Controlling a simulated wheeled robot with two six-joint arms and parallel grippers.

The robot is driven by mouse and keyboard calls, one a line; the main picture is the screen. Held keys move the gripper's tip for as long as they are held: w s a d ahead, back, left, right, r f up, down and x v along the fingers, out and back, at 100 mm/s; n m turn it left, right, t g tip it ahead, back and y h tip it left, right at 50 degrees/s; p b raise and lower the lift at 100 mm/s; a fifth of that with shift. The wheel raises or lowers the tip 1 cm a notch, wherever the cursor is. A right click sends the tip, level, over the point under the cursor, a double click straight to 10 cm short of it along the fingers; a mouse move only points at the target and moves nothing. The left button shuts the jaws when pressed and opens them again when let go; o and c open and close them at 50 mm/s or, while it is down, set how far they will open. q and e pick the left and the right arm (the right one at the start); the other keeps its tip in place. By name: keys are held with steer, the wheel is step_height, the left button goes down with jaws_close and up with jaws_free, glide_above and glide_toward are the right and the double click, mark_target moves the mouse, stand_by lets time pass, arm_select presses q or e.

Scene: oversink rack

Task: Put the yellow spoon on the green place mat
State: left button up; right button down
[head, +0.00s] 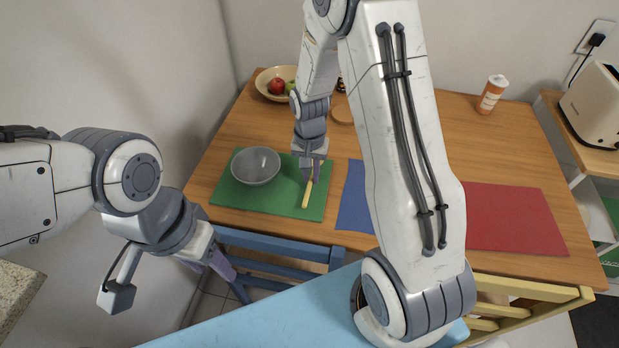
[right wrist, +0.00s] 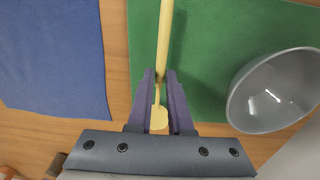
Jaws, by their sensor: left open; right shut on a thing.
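The yellow spoon (head: 307,194) is held by my right gripper (head: 309,172) over the right part of the green place mat (head: 275,205). In the right wrist view, the yellow spoon (right wrist: 165,40) runs up from between the fingers of my right gripper (right wrist: 160,88), over the edge of the green place mat (right wrist: 205,60). I cannot tell whether the spoon touches the mat. My left gripper (head: 222,272) is open and empty, left of a blue chair and below the table's edge, partly hidden by its arm.
A grey bowl (head: 256,166) stands on the green mat, left of the spoon. A blue mat (head: 354,200) and a red mat (head: 515,218) lie to the right. A fruit bowl (head: 270,88) and an orange-and-white bottle (head: 492,94) stand at the back. Blue chair (head: 270,250) stands in front.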

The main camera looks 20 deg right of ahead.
steer(key=shift+f, duration=0.85)
steer(key=shift+f, duration=0.2)
steer(key=c, duration=0.8)
jaws_free()
steer(key=shift+c, duration=0.2)
steer(key=shift+r, duration=0.1)
